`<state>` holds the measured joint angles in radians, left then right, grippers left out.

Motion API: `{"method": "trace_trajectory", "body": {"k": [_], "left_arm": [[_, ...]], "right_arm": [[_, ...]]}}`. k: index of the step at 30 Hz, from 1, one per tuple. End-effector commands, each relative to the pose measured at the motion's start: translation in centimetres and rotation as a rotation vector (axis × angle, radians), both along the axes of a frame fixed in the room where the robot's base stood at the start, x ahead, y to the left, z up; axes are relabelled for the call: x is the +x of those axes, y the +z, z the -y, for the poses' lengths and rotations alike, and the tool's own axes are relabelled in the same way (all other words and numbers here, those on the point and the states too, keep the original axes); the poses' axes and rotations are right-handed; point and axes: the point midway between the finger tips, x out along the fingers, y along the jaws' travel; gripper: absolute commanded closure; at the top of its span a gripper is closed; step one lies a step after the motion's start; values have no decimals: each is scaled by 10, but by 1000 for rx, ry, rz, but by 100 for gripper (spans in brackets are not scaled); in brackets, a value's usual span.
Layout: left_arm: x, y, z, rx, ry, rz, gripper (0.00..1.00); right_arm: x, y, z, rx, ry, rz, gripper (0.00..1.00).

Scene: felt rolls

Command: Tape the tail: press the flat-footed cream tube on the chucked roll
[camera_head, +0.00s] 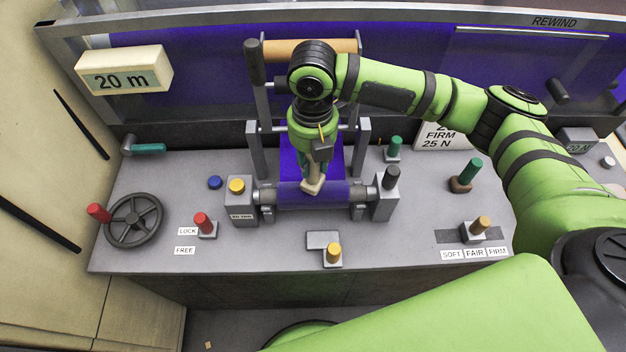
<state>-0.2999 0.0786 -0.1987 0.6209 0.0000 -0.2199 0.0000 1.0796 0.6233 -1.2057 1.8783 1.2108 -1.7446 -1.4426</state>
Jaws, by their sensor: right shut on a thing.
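The chucked roll (334,195) is a blue-purple cylinder lying crosswise between two grey chuck blocks at the middle of the bench. My right gripper (315,163) points down above it, shut on the cream tube. The cream tube (313,187) shows a flat, blocky foot at the roll's front upper side. The foot overlaps the roll in the picture and seems to touch it, but the exact contact is hidden. Most of the tube is hidden by the gripper. I cannot make out the tail's edge. My left gripper is not in view.
Purple felt (290,160) runs up behind the roll between grey uprights. A yellow button (237,186), red lever (203,222), dark handwheel (134,220), yellow-topped knob (333,253) and tension slider (480,228) surround it. Bare bench (400,245) lies front right. My right arm covers the right side.

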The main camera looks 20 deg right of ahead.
Motion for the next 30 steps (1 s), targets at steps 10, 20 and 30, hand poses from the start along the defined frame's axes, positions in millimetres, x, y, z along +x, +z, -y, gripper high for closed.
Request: {"method": "trace_trajectory", "body": {"k": [10,20,30], "left_arm": [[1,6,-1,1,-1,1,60],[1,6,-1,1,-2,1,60],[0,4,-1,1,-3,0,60]], "right_arm": [[0,0,0,-1,1,1,100],[0,-1,0,0,0,0,100],[0,-5,0,0,0,0,100]]}}
